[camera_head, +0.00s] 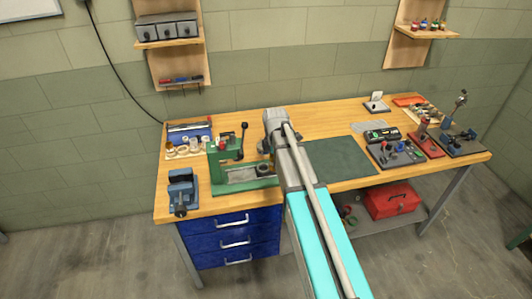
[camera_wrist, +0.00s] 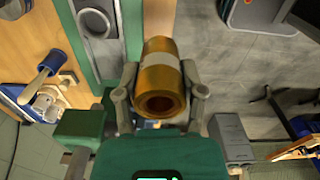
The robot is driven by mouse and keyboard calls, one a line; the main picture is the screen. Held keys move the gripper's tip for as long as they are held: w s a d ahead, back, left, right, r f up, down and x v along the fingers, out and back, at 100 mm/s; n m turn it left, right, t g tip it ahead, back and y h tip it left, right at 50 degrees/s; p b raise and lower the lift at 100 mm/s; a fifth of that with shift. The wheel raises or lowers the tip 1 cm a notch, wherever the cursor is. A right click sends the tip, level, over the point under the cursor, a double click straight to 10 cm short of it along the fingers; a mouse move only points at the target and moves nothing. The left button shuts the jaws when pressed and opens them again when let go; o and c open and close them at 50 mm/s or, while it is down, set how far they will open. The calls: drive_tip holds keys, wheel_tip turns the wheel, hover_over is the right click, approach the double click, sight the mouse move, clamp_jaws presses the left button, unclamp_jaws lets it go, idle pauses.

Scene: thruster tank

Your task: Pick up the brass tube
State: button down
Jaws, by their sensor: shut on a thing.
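The brass tube (camera_wrist: 160,78) is in the wrist view, a hollow golden cylinder with a paler band around its middle and its open end facing the camera. My gripper (camera_wrist: 161,95) is shut on it, with one grey finger on each side. In the head view my arm hides the gripper and the tube. The tube is beside a green-edged fixture in the wrist view, with grey floor behind it to the right; I cannot tell its height.
A green press with a lever (camera_head: 222,155) stands left of my arm on the wooden bench (camera_head: 300,112). A blue vise (camera_head: 183,190) is at the front left. A dark green mat (camera_head: 342,160) to the right is clear. Tools and small parts crowd the bench's right end.

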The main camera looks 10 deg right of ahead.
drive_tip(key=shift+s+d+r+p, duration=0.2)
drive_tip(key=shift+s+r, duration=0.15)
drive_tip(key=shift+s, duration=0.35)
drive_tip(key=shift+s+d+r+p, duration=0.1)
drive_tip(key=shift+s+r+p, duration=0.15)
drive_tip(key=shift+s, duration=0.4)
drive_tip(key=shift+f, duration=0.15)
drive_tip(key=shift+a+f+b, duration=0.1)
drive_tip(key=shift+f+b, duration=1.5)
drive_tip(key=shift+b, duration=0.25)
